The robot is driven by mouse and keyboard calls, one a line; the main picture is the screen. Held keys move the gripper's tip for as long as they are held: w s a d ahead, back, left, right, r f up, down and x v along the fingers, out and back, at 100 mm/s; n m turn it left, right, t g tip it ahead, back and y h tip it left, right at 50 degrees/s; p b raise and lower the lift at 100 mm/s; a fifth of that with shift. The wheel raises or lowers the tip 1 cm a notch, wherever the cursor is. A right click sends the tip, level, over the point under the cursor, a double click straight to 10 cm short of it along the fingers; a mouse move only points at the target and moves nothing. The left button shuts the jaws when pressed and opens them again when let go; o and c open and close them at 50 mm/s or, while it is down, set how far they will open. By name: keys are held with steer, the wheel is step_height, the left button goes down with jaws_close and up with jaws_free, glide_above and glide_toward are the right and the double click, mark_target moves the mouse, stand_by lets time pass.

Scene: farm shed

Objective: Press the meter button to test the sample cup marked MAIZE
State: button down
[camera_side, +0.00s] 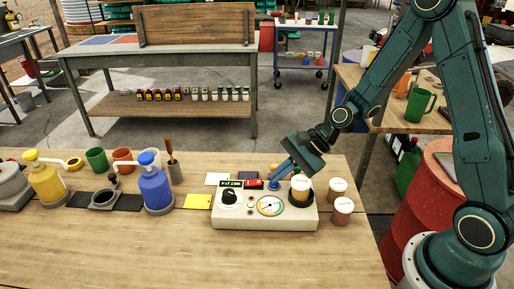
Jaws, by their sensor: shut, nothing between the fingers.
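The meter (240,217) is a pale box on the wooden table, with a black knob (229,197), a small dark display (230,184) with light characters, a red part (254,183) and a round dial (270,206). A sample cup (300,190) with a white lid stands in the dark ring at the meter's right end. Two more lidded cups, one farther back (338,188) and one nearer (343,211), stand to its right. Lid writing is too small to read. My gripper (274,179) is shut and empty, fingertips at a blue button (273,185); contact cannot be told.
A yellow card (198,201), a blue pump bottle (155,187), a yellow pump bottle (45,181) and several mugs stand to the left. A white card (216,179) lies behind the meter. The table's front is clear. A red drum (425,200) stands at the right.

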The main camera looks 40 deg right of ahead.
mark_target(278, 183)
steer(key=shift+a+r, duration=0.1)
steer(key=shift+r, duration=0.2)
steer(key=shift+r, duration=2.45)
steer(key=s+d+r+n+h, duration=0.3)
steer(key=s+r+n, duration=0.4)
steer(key=s, duration=0.4)
steer(key=s+d+r+n+h, duration=0.3)
steer(key=s+r+n, duration=0.4)
steer(key=s, duration=0.4)
steer(key=shift+s+d+r+n+t+h, duration=0.2)
steer(key=shift+s+d+n+t+h, duration=0.1)
steer(key=shift+n+h, duration=0.55)
